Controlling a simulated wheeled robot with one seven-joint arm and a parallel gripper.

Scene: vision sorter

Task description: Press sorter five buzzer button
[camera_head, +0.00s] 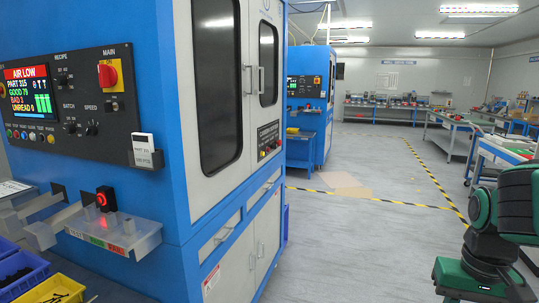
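A blue and white sorter machine (217,75) fills the left side. Its black control panel (88,85) carries a lit screen (30,92) with a red "AIR LOW" banner. A row of small coloured buttons (30,135) sits below the screen; their labels are too small to read surely, so I cannot tell which is the buzzer. A red rotary switch on yellow (108,75) is under "MAIN". Several black knobs sit between. No number five is legible on this machine. Part of my green and black arm shows at the lower right, well away from the panel; my gripper is out of view.
A black device with a red-lit ring (105,199) stands above a clear tray (115,233) projecting from the machine. Blue bins (22,272) sit at the lower left. Another sorter (308,95) stands farther back. Workbenches (447,135) line the right. The grey floor (340,245) between is open.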

